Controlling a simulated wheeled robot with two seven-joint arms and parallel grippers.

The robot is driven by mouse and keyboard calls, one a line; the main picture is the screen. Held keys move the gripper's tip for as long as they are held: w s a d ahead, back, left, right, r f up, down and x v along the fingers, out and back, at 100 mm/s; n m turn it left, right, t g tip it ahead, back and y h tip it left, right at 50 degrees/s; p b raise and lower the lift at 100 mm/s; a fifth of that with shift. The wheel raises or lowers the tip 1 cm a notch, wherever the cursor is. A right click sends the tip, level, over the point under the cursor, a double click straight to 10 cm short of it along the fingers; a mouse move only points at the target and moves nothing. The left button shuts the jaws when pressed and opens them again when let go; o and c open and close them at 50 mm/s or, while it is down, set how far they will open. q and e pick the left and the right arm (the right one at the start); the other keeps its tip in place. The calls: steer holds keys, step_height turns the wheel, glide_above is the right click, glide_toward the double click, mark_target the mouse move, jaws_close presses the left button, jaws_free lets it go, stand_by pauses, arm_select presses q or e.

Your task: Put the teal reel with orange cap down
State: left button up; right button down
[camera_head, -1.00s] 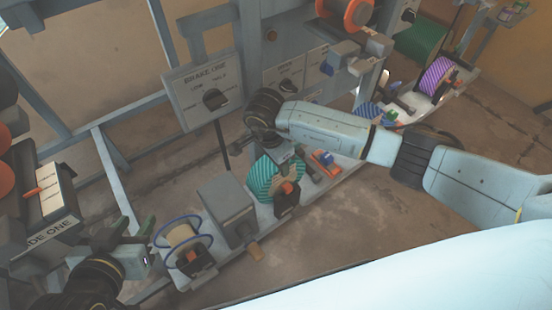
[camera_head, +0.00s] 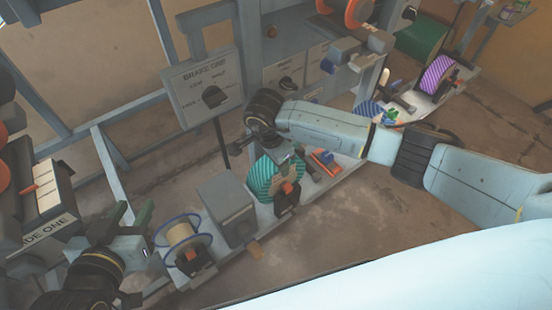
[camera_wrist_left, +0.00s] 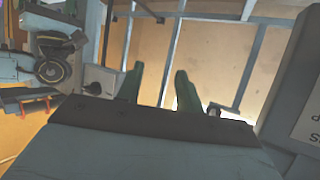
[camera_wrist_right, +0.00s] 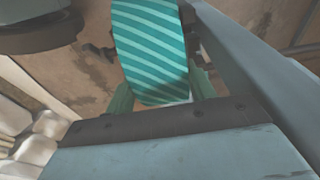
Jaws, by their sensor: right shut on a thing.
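The teal striped reel (camera_head: 264,180) is at the middle of the long grey shelf (camera_head: 325,178) in the head view. An orange part (camera_head: 289,188) shows at its front. My right gripper (camera_head: 283,157) is at the reel's upper side and shut on it. In the right wrist view the teal striped reel (camera_wrist_right: 150,50) fills the space between the green fingers; its orange cap is not visible there. I cannot tell whether the reel bears on the shelf. My left gripper (camera_head: 131,214) is open and empty at the lower left; its green fingers (camera_wrist_left: 160,88) stand apart.
A pale yellow reel with blue rims (camera_head: 182,235) and a grey box (camera_head: 227,210) stand left of the teal reel. A red-orange item (camera_head: 325,158) lies to its right. A purple reel (camera_head: 437,75) is farther right. A brake panel (camera_head: 203,90) rises behind.

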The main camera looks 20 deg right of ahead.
steer(key=shift+w, duration=0.1)
steer(key=c, duration=0.5)
jaws_free()
arm_select(q)
steer(key=shift+d+r, duration=0.1)
steer(key=shift+r, duration=0.1)
arm_select(e)
step_height(320, 180, up, 2)
steer(key=shift+r+p, duration=0.25)
steer(key=shift+p, duration=0.55)
arm_select(q)
steer(key=s+a+f+g+y+p, duration=0.2)
steer(key=s+a+f+g, duration=0.3)
steer(key=s+f+g, duration=0.4)
steer(key=s, duration=0.2)
steer(key=shift+s+a+n+y, duration=0.3)
steer(key=shift+s+y, duration=0.1)
arm_select(e)
steer(key=r, duration=0.4)
steer(key=a+r, duration=0.1)
steer(key=r, duration=0.1)
steer(key=shift+s, duration=0.3)
